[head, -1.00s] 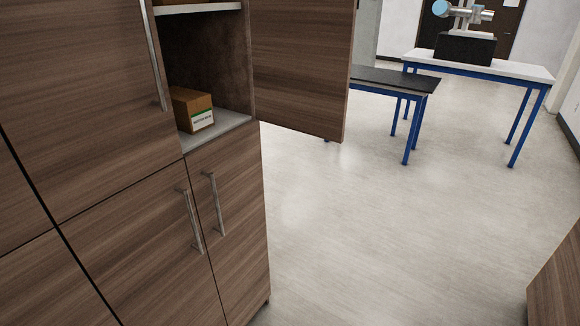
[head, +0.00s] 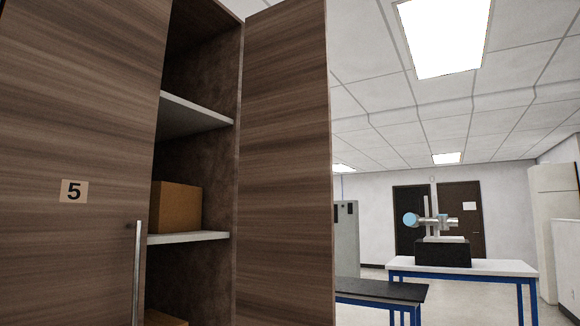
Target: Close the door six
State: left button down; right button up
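A tall wood-grain cabinet door (head: 285,165) stands open in the head view, swung out to the right of an open compartment. No number shows on the side of it that I see. To the left is a shut door (head: 75,120) with a label "5" (head: 74,191) and a vertical metal handle (head: 137,270). The open compartment has light shelves (head: 190,238) and a brown box (head: 177,207) on one of them. Neither of my grippers is in view.
A black-topped table (head: 380,290) and a white-topped table (head: 465,266) with a device on a black block (head: 442,252) stand beyond the open door. Dark doors (head: 460,215) are in the back wall. A white cabinet (head: 553,225) stands at the right.

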aim_at(285, 260)
jog(key=z, duration=1.15)
jog(key=i, duration=2.95)
jog(key=u, duration=3.55)
